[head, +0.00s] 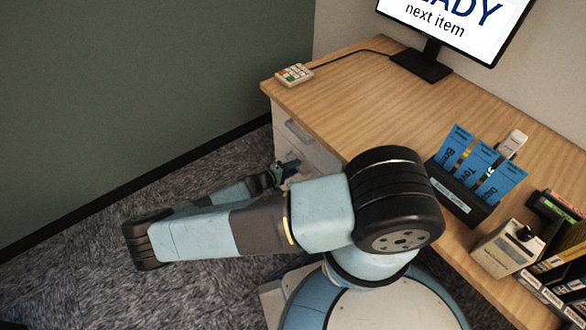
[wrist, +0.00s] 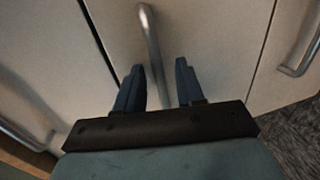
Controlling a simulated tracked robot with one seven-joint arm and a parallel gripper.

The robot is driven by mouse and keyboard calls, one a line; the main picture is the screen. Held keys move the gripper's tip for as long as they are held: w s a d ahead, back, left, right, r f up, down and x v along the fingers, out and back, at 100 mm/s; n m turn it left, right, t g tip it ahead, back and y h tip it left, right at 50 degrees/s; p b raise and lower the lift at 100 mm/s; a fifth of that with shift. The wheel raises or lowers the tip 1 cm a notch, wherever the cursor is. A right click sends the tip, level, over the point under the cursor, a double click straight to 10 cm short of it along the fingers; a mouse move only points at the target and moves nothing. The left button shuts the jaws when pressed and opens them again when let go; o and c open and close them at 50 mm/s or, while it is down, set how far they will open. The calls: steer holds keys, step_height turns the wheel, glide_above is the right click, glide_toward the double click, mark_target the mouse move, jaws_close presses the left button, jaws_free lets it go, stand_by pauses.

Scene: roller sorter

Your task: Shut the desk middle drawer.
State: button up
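The desk's drawer stack shows in the wrist view turned on its side, with the desktop edge at lower left. The middle drawer (wrist: 205,35) fills the centre with its pale front, and its grey bar handle (wrist: 150,45) runs down toward my fingers. My gripper (wrist: 160,68) is open, its two dark blue fingers apart, with the handle's lower end between or just beyond them. I cannot tell whether they touch it. In the head view my gripper (head: 288,168) is close to the drawer fronts. My arm hides most of the middle drawer there, and how far it stands out is unclear.
The top drawer handle (head: 298,131) and the lower drawer handle (wrist: 300,55) flank the middle one. Carpet (head: 60,270) is clear at left, beside the green wall.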

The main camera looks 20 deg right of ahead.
steer(key=v, duration=1.3)
steer(key=shift+a, duration=0.35)
steer(key=shift+s, duration=0.15)
